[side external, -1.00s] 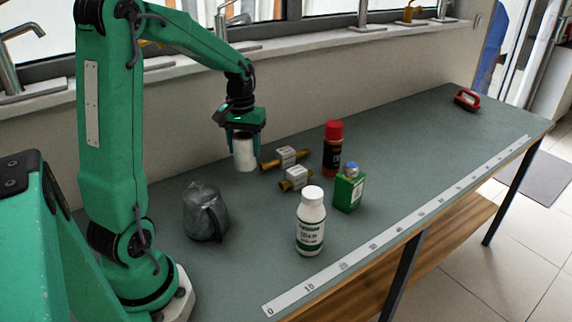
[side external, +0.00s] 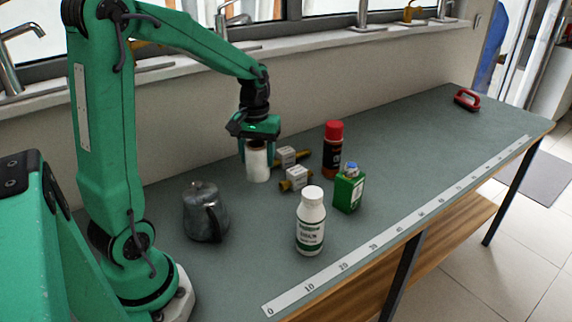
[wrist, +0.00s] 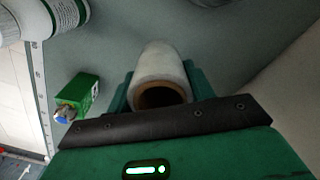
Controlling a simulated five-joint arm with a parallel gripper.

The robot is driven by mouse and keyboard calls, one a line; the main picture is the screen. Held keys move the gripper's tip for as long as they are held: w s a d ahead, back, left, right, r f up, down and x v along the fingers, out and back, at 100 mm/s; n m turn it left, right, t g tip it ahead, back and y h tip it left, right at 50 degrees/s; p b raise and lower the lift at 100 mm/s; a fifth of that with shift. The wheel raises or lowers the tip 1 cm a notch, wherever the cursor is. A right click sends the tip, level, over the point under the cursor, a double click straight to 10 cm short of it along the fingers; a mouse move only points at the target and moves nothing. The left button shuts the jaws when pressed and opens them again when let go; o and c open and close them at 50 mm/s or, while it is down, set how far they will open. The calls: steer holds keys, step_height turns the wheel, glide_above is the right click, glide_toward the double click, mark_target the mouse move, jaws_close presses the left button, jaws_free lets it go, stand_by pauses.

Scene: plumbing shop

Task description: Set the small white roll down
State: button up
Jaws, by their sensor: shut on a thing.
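The small white roll (side external: 258,164) is upright between the fingers of my gripper (side external: 258,153), over the far side of the bench, close to the wall. My gripper is shut on it. The roll's lower end is at or just above the bench top; I cannot tell whether it touches. In the wrist view, the roll (wrist: 160,68) shows its hollow brown core facing the camera, with green fingers on both sides.
Two brass fittings with white labels (side external: 286,155) (side external: 296,174) lie just right of the roll. A red-capped bottle (side external: 333,152), green can (side external: 348,190), white bottle (side external: 310,225) and grey metal jug (side external: 203,212) stand nearby.

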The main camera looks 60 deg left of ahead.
steer(key=s+d, duration=0.3)
steer(key=d, duration=0.9)
steer(key=shift+n, duration=0.3)
steer(key=shift+a, duration=0.1)
steer(key=w+a+f, duration=0.2)
steer(key=a+f, duration=0.5)
steer(key=a, duration=0.4)
steer(key=shift+a, duration=0.2)
steer(key=shift+f, duration=0.15)
steer(key=shift+f, duration=1.85)
steer(key=shift+f, duration=0.15)
